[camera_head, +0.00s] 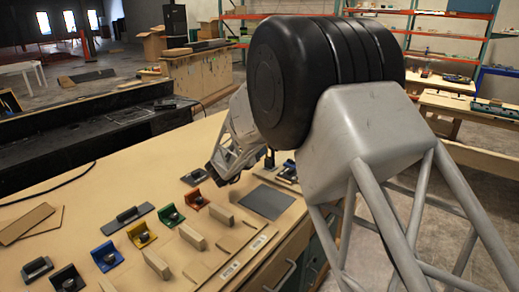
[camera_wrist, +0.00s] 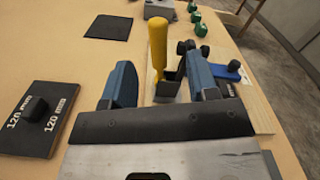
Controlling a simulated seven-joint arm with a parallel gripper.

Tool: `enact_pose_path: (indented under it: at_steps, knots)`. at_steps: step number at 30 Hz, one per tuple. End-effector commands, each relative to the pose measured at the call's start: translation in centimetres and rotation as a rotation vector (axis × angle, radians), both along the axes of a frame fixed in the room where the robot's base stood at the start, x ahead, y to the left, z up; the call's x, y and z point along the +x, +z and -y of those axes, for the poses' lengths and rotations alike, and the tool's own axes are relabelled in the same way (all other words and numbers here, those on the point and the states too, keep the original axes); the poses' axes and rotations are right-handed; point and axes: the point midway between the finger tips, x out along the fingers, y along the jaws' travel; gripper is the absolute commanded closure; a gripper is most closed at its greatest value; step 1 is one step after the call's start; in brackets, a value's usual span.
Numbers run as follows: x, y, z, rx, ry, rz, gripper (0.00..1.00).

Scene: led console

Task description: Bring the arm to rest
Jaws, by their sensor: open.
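My gripper (camera_head: 222,172) hangs over the tan worktop (camera_head: 120,185), near its right part, in the head view. My arm's large black joint and grey link fill the middle and right of that view and hide some of the worktop. In the wrist view my gripper (camera_wrist: 158,68) shows two blue fingers set wide apart, open. A yellow upright handle (camera_wrist: 158,42) with a dark block at its foot shows between the fingers. I see nothing gripped; whether the fingers touch the handle's block I cannot tell.
A black-knobbed plate marked 120 (camera_wrist: 36,115) lies left of my gripper, and a dark square (camera_wrist: 108,27) lies beyond. Blue (camera_head: 107,256), yellow (camera_head: 141,234), green (camera_head: 171,216) and red (camera_head: 195,199) blocks and wooden blocks (camera_head: 191,236) line the worktop. The worktop's left middle is mostly clear.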

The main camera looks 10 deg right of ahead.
Motion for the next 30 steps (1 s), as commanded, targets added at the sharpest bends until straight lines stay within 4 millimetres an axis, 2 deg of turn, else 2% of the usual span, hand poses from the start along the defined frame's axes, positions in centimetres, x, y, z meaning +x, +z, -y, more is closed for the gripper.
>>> enact_pose_path:
  at_steps: [11, 16, 23, 26, 30]
  knots:
    - [-0.1, 0.1, 0.0, -0.001, 0.001, -0.002, 0.46]
    - [-0.2, 0.9, 0.1, -0.02, 0.035, -0.036, 0.46]
    - [-1.1, 4.6, 0.3, -0.126, 0.198, -0.187, 0.46]
    - [-2.2, 6.6, 0.3, -0.214, 0.308, -0.287, 0.46]
    - [-4.6, 9.3, 0.1, -0.371, 0.477, -0.433, 0.46]
